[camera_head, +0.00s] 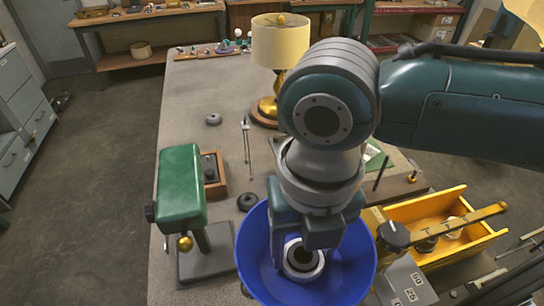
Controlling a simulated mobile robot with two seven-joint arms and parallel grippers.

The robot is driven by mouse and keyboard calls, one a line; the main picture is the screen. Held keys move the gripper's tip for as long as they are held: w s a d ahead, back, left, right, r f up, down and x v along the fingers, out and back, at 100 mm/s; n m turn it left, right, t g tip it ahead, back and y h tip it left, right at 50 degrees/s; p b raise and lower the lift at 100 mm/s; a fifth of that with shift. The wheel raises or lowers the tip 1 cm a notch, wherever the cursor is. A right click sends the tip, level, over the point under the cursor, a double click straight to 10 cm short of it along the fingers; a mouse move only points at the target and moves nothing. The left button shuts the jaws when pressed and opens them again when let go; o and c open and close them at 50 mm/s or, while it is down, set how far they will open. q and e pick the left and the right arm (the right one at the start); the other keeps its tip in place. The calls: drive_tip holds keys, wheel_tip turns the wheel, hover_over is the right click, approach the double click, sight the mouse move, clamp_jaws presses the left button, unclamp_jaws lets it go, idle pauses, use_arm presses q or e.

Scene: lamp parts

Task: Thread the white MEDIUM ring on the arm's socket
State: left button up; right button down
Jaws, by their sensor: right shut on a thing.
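My right gripper (304,232) points down over the blue bowl (252,284). It is shut on a pale ring-shaped part (302,262) with a dark centre, seen at the fingertips; its size class cannot be told. A brass arm (455,223) lies across the yellow tray at the right, with a black socket-like end (394,236) near the bowl. The ring is apart from this end, to its left. Another white ring-like part (454,228) lies in the yellow tray. My left gripper is not in view.
The yellow tray (484,244) holds a dark part (425,244). A green stand-like device (180,187) stands left of the bowl. Numbered grey blocks (406,283) sit in front right.

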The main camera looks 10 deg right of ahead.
drive_tip(key=shift+d+f, duration=0.1)
drive_tip(key=shift+f, duration=0.15)
drive_tip(key=m+p, duration=0.2)
drive_tip(key=m, duration=0.2)
drive_tip(key=shift+s, duration=0.1)
drive_tip(key=shift+m+p, duration=0.45)
drive_tip(key=shift+m, duration=0.65)
drive_tip(key=shift+d+f+m, duration=0.1)
drive_tip(key=shift+m, duration=0.3)
